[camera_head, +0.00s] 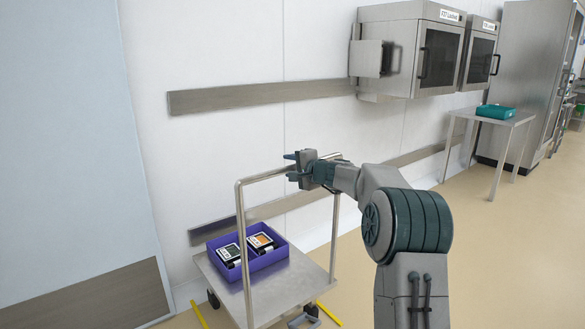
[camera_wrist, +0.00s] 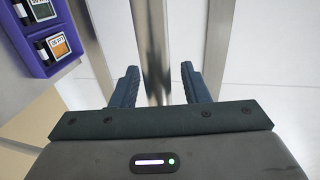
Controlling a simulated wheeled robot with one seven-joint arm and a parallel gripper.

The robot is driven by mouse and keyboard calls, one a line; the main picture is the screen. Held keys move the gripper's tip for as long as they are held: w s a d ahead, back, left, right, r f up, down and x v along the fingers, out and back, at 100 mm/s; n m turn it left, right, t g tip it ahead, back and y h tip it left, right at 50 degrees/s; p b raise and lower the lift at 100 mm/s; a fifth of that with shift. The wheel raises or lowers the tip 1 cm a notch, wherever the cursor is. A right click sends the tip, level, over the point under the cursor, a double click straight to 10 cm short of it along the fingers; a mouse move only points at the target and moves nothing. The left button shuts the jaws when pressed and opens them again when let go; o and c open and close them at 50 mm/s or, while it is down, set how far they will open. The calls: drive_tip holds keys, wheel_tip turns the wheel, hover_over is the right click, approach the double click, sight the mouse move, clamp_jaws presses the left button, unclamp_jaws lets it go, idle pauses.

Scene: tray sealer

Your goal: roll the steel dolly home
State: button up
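The steel dolly (camera_head: 285,288) stands by the white wall, its flat deck low and its tall tubular handle (camera_head: 239,225) rising toward me. A purple crate (camera_head: 262,262) sits on the deck with several labelled packs in it; the crate also shows in the wrist view (camera_wrist: 24,50). My gripper (camera_head: 291,167) is at the handle's top bar, pointing left, fingers spread above and below it. In the wrist view, my open fingers (camera_wrist: 160,88) have a steel bar (camera_wrist: 151,45) between them, with gaps on both sides. I cannot tell whether the palm touches it.
Yellow floor marks (camera_head: 329,314) show by the dolly's near side, another (camera_head: 199,314) at its left. Wall rails (camera_head: 260,95) run behind. Steel cabinets (camera_head: 408,50) hang at upper right; a steel table (camera_head: 520,122) with a teal box stands beyond. Beige floor (camera_head: 510,250) at right is clear.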

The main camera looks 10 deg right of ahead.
drive_tip(key=shift+a, duration=0.1)
drive_tip(key=v, duration=1.4)
drive_tip(key=s+a+r+n+g+p, duration=0.35)
drive_tip(key=s+a+p, duration=0.3)
drive_tip(key=s, duration=0.25)
drive_tip(key=s+a+r+n+g+p, duration=0.3)
drive_tip(key=s+a+r+p, duration=0.15)
drive_tip(key=s+p, duration=0.35)
drive_tip(key=s+d+r+n+g+h+p, duration=0.1)
drive_tip(key=s+r+n+h+p, duration=0.1)
drive_tip(key=s+p, duration=0.3)
drive_tip(key=s+d+r+n+g+h+p, duration=0.1)
drive_tip(key=s+p, duration=0.4)
drive_tip(key=s, duration=0.5)
drive_tip(key=s+d+r+n+g+h+p, duration=0.1)
drive_tip(key=s+r+n+g+h+p, duration=0.1)
drive_tip(key=s, duration=0.6)
drive_tip(key=n+h+p, duration=0.1)
drive_tip(key=h+p, duration=0.1)
drive_tip(key=p, duration=0.1)
drive_tip(key=shift+d+r+g, duration=0.3)
drive_tip(key=shift+d+g, duration=0.05)
drive_tip(key=shift+d, duration=0.05)
drive_tip(key=shift+s, duration=0.1)
